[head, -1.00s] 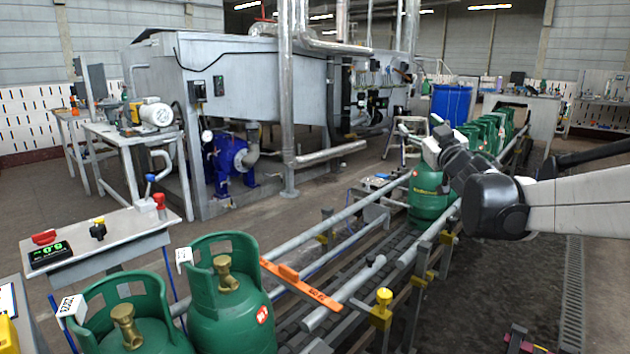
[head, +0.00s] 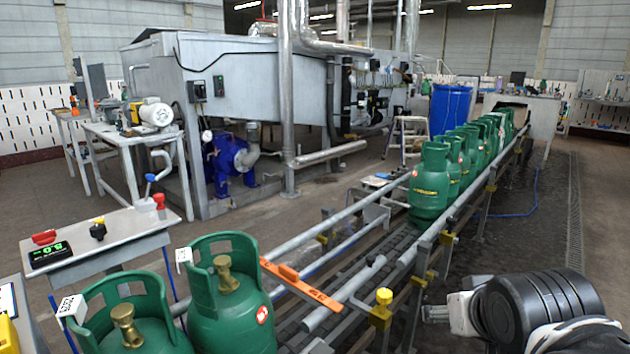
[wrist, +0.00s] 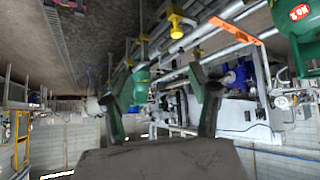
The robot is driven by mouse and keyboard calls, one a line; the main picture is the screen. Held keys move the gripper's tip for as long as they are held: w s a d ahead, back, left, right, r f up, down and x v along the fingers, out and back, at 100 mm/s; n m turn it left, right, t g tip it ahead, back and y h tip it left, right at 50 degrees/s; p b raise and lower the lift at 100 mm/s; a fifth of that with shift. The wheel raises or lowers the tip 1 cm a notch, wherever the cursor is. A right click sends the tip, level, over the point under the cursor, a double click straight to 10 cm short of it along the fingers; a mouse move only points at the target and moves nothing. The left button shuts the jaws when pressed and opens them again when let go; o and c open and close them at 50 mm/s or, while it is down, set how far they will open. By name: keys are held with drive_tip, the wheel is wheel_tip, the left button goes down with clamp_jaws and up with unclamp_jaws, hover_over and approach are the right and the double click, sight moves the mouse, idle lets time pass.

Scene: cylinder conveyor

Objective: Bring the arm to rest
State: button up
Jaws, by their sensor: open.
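My gripper (wrist: 158,72) is open and empty in the wrist view, its two dark fingers spread apart. That view is upside down, with a green cylinder (wrist: 141,85) on the conveyor visible beyond and between the fingers. In the head view my wrist is at the lower right, beside the conveyor and apart from the cylinders; the fingers are not clear there. The nearest green gas cylinder (head: 429,187) of a row stands upright on the conveyor.
Several more green cylinders (head: 470,150) stand behind it. Two large ones, including this cylinder (head: 232,310), stand at the front left by an orange bar (head: 300,285). Rails with yellow knobs (head: 383,297) edge the conveyor. Open floor (head: 535,240) lies to the right.

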drive_tip(key=s+a+f+g+y, duration=0.1)
drive_tip(key=s+a+f+g, duration=0.2)
drive_tip(key=s, duration=0.4)
wheel_tip(320, 180, up, 16)
drive_tip(key=t+p, duration=0.1)
drive_tip(key=p, duration=1.6)
drive_tip(key=shift+w+d+n, duration=0.15)
drive_tip(key=shift+w+n, duration=0.15)
drive_tip(key=shift+w, duration=0.1)
